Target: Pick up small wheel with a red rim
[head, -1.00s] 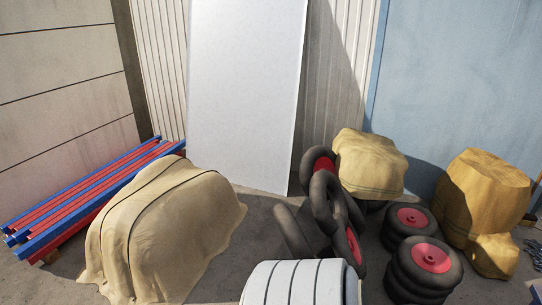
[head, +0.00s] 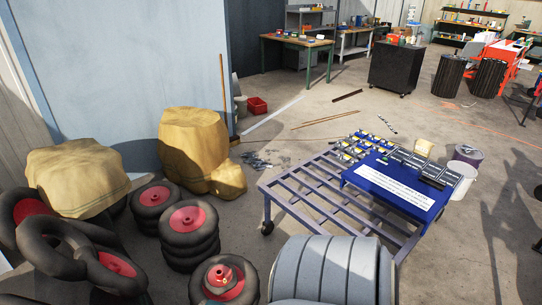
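Several black tyres with red rims are at the lower left of the head view. One stack (head: 188,220) stands upright in front of another red-rimmed wheel (head: 155,198). A nearer red-rimmed wheel (head: 222,282) lies at the bottom edge, with a small orange-yellow detail at its hub. Other wheels lean at the left (head: 118,266) and far left (head: 30,210). I cannot tell which is the small wheel. Neither of my grippers is in view.
A slatted cart (head: 290,195) with a blue board (head: 375,200) stands at centre right. Covered sacks (head: 190,145) stand behind the wheels. Workbenches (head: 298,45) and a black cabinet (head: 396,68) are farther back.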

